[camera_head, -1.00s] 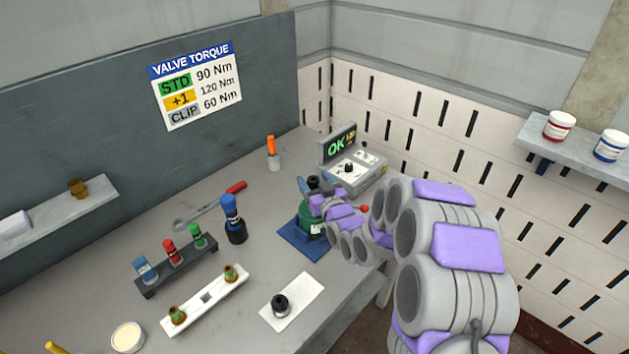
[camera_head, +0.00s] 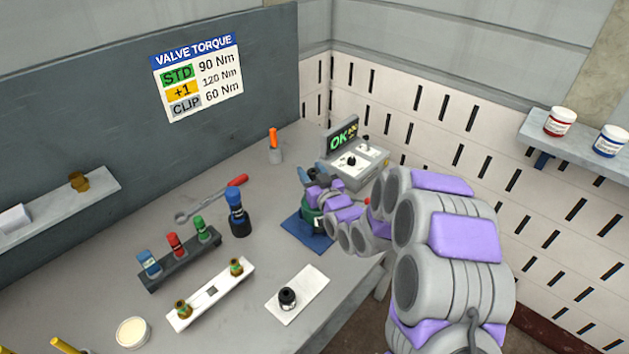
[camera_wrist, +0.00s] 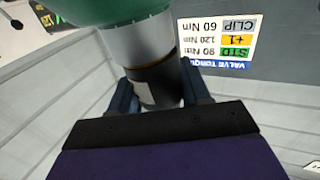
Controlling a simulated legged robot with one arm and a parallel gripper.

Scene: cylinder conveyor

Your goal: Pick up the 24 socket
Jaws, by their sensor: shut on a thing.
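A rack (camera_head: 180,264) on the bench holds a blue socket (camera_head: 149,263), a red socket (camera_head: 175,245) and a green socket (camera_head: 201,228); their size marks are too small to read. My gripper (camera_head: 312,184) is away to the right of the rack. It is shut on the dark neck of a green tool (camera_head: 313,218) over a blue mat (camera_head: 306,234). In the wrist view, my two fingers (camera_wrist: 158,88) flank that black and grey neck, with the green body (camera_wrist: 110,10) beyond it. Whether the tool touches the mat is hidden.
A blue-topped black piece (camera_head: 237,215) stands between rack and mat. A wrench (camera_head: 210,201) lies behind it. A white fixture (camera_head: 212,293), a white plate with a black piece (camera_head: 287,298) and a round tin (camera_head: 133,332) are in front. The controller (camera_head: 352,162) reads OK.

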